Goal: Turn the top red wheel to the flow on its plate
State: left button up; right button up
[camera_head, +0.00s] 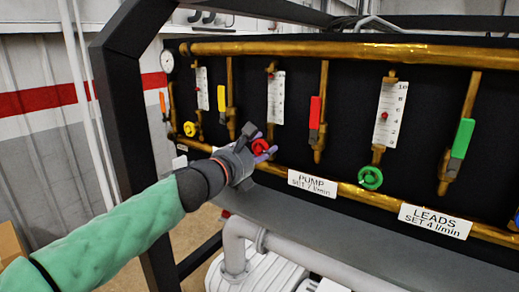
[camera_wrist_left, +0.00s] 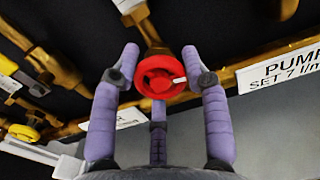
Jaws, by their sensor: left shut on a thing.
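The red wheel (camera_head: 260,147) sits at the foot of the pump flow gauge, on the brass pipework. In the wrist view the red wheel (camera_wrist_left: 160,77) lies between my purple fingertips, with a small white mark at its right side. My left gripper (camera_head: 264,142) is shut on it, one finger to each side and a third below. The pump plate (camera_head: 312,184) reads "PUMP SET 7 l/min". My right gripper is out of view.
A green wheel (camera_head: 370,178) and the plate "LEADS SET 4 l/min" (camera_head: 435,220) are to the right. A yellow wheel (camera_head: 190,129) is to the left. Red (camera_head: 315,112) and green (camera_head: 462,138) lever handles stand nearby. A dark frame post (camera_head: 132,140) rises beside my left arm.

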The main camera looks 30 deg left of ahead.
pick_arm(q)
jog(key=shift+w+d+f+m, duration=0.1)
jog(key=shift+f+m, duration=0.2)
jog(key=shift+f, duration=0.05)
jog(key=shift+f+m+b, duration=0.1)
jog(key=shift+m+b, duration=0.45)
jog(key=shift+m, duration=0.55)
jog(key=m+b, duration=0.1)
jog(key=m, duration=0.3)
jog(key=m+b, duration=0.1)
jog(key=m, duration=0.3)
jog(key=shift+m+b, duration=0.75)
jog(key=shift+m, duration=1.35)
jog(key=shift+r, duration=0.2)
